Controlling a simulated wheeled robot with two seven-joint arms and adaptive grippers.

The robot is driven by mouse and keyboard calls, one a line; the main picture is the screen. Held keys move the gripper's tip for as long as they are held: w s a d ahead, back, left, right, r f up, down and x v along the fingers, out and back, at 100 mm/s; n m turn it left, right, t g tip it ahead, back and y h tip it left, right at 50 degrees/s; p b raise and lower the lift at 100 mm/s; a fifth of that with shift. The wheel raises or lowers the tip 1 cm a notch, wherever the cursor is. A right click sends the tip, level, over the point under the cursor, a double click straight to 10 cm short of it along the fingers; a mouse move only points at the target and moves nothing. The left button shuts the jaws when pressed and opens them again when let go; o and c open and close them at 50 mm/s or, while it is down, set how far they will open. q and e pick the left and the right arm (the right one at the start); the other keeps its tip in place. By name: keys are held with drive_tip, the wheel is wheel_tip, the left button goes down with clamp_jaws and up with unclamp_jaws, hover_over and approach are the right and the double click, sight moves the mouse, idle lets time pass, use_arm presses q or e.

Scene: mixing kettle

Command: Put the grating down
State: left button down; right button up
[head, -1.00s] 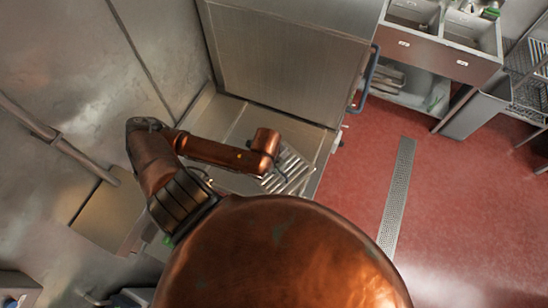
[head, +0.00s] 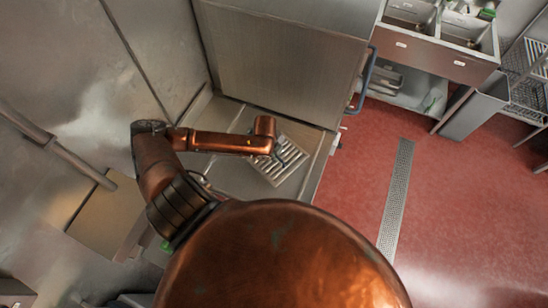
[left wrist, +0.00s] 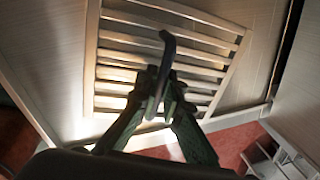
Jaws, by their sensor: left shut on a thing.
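The grating (head: 292,158), a light metal square with several parallel slats, is over the metal counter beside the large box-like unit in the head view. It fills the middle of the left wrist view (left wrist: 225,62). My left gripper (head: 276,152) is above it. In the left wrist view its dark fingers (left wrist: 166,82) are closed around a dark curved handle that stands over the slats. I cannot tell whether the grating touches the counter or hangs just above it. My right gripper is not in view.
A large copper dome (head: 285,255) fills the lower middle. The metal box-like unit (head: 285,65) with a blue handle (head: 364,80) stands behind the grating. The counter (head: 232,172) is bare left of the grating. Red floor with a drain channel (head: 397,195) lies right; sinks are at upper right.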

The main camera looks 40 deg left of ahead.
use_arm(q)
drive_tip(key=shift+f, duration=1.25)
drive_tip(key=c, duration=2.1)
unclamp_jaws()
drive_tip(key=shift+s, duration=0.15)
drive_tip(key=r, duration=0.4)
drive_tip(key=s+r, duration=0.1)
drive_tip(key=r, duration=0.2)
drive_tip(key=s+r, duration=0.1)
drive_tip(key=r, duration=0.3)
drive_tip(key=shift+s+r, duration=0.1)
drive_tip(key=shift+r, duration=0.25)
